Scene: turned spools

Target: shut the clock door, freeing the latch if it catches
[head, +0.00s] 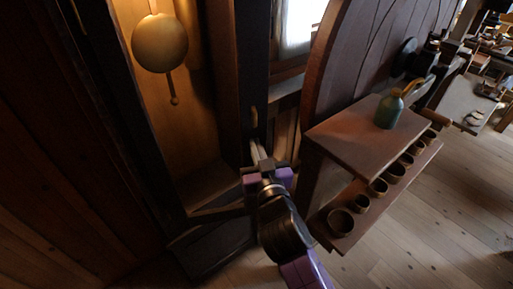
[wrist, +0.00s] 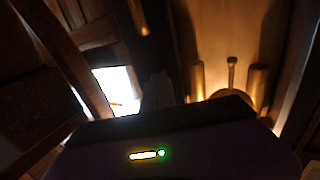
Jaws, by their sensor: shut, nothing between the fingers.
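The clock case (head: 222,75) stands at the left, its lit interior showing a round brass pendulum bob (head: 160,43). The clock door looks like a dark open frame, with its right stile (head: 256,60) bearing a small brass handle (head: 253,117). I cannot tell how far ajar it stands. My gripper (head: 257,148) is shut and empty, its tips just below the handle and close to the stile; contact is unclear. In the wrist view, the fingers (wrist: 158,88) point up between the bright window and the lit case, with the handle (wrist: 140,17) above them. I cannot make out a latch.
A wooden shelf unit (head: 365,131) stands close to the right of my arm, with a green bottle (head: 389,111) on top and several small cups below. A large round wooden panel (head: 350,60) rises behind it. Plank floor is open at the lower right.

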